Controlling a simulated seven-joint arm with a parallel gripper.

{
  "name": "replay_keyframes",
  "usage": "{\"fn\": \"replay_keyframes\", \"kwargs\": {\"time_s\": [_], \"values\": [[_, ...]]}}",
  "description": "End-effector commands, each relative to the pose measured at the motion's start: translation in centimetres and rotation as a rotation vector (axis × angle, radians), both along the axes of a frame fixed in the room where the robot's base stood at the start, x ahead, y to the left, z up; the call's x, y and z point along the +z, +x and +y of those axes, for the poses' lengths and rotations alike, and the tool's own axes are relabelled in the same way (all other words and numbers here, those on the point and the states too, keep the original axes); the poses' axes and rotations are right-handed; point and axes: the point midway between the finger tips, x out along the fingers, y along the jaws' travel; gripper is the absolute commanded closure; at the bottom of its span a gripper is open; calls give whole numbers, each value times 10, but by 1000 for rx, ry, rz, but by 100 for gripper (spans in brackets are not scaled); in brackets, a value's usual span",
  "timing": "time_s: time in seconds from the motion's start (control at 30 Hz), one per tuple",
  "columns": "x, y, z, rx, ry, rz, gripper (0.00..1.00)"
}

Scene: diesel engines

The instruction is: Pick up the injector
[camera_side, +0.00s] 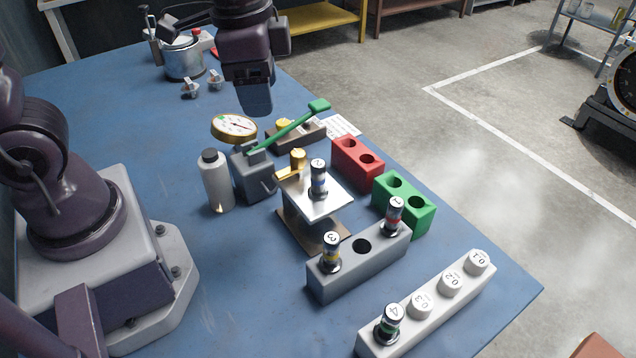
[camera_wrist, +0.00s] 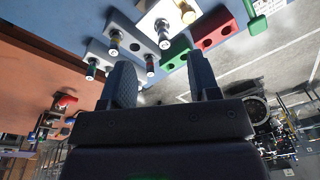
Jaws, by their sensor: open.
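Several small metal injectors stand upright. One marked 1 (camera_side: 318,178) is on a silver plate of a raised stand (camera_side: 330,200). One with a red band (camera_side: 393,214) and one marked 3 with a yellow band (camera_side: 330,252) stand in the grey block (camera_side: 365,264). One marked 4 with a green band (camera_side: 388,324) stands in the white block (camera_side: 440,300). The wrist view shows the stand's injector (camera_wrist: 164,33) beyond the fingers. My gripper (camera_side: 258,108) is high over the table behind the stand, apart from all injectors. Its two fingers (camera_wrist: 162,70) are spread and empty.
Red (camera_side: 357,162) and green (camera_side: 403,205) holed blocks stand right. Blue table is clear at front left.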

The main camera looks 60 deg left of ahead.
Motion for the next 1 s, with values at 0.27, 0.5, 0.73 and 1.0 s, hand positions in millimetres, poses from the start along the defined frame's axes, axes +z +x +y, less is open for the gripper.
{"fn": "replay_keyframes", "kwargs": {"time_s": [0.27, 0.5, 0.73, 1.0], "values": [[-52, 55, -33, -825, 28, 134, 44], [-46, 67, -37, -1193, 58, 97, 44], [-71, 66, -36, -1244, 57, 102, 44], [-116, 66, -36, -1242, 58, 100, 44]]}}
